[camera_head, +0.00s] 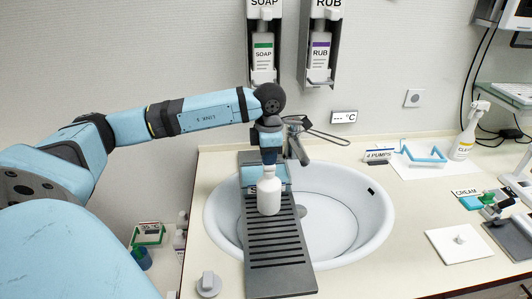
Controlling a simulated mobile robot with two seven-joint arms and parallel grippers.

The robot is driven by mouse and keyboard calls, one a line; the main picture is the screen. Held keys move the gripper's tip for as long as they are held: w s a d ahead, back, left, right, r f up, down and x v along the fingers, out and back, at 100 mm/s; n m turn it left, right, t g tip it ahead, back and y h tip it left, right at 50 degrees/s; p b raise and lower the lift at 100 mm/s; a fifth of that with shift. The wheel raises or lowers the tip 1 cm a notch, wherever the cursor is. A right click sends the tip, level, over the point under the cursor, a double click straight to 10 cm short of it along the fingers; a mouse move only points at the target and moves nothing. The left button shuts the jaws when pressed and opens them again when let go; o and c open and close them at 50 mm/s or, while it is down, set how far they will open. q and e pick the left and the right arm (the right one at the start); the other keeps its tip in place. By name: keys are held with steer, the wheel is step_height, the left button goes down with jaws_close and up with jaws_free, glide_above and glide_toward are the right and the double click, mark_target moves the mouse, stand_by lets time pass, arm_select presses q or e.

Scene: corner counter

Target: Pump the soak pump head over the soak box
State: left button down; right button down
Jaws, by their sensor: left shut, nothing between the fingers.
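A white bottle (268,196) stands upright on a dark slatted rack (276,252) laid across the sink. My left gripper (269,160) is shut and empty, pointing down directly over the bottle's top. The pump head is hidden or merges with the fingertips, so I cannot tell whether they touch. A light blue box-like thing (249,178) sits on the rack just behind the bottle, partly hidden by it; it may be the soak box. My right gripper is out of view.
The round white sink (345,215) lies under the rack, with a metal tap (298,145) just behind my gripper. SOAP (263,54) and RUB (319,55) dispensers hang on the wall. A "# PUMPS" sign (378,155), spray bottle (468,135) and white pad (458,246) stand right.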

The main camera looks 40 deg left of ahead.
arm_select(q)
steer(key=shift+r+p, duration=0.85)
steer(key=shift+r, duration=0.7)
steer(key=shift+r, duration=0.1)
step_height(320, 180, up, 6)
steer(key=p, duration=0.3)
stand_by(0.3)
